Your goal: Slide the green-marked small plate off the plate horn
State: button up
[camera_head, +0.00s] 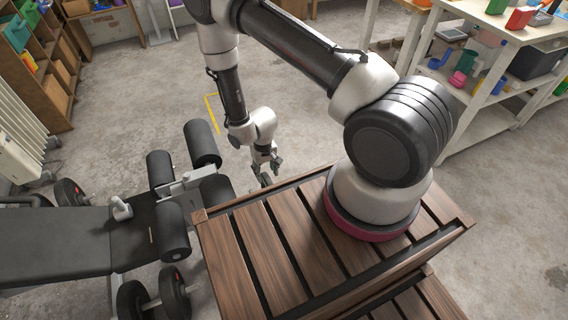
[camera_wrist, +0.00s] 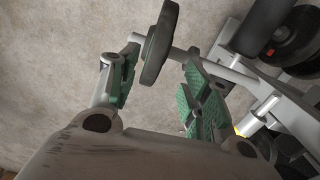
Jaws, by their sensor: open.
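My gripper (camera_head: 268,170) hangs beyond the far edge of the wooden slatted surface in the head view, pointing down. In the wrist view my gripper (camera_wrist: 160,62) is open, with its green-padded fingers apart. A small dark plate (camera_wrist: 158,45) is seen nearly edge-on in line with the gap between the fingertips, on a pale metal horn (camera_wrist: 233,79). The horn runs behind the right finger. I cannot tell if a finger touches the plate, and no green mark on it is clear. The head view does not show this plate; the slatted surface seems to hide it.
A black padded bench (camera_head: 60,240) with rollers stands at the left of the head view. Dumbbell-like weights (camera_head: 172,287) are below the bench. Concrete floor (camera_head: 150,100) beyond is clear.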

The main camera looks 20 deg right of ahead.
aim_at(268, 178)
jog(key=shift+w+d, duration=0.1)
jog(key=shift+d, duration=0.2)
jog(key=shift+m, duration=0.3)
notch_tip(268, 178, down, 8)
jog(key=shift+r, duration=0.1)
grip_shut()
dwell(0.4)
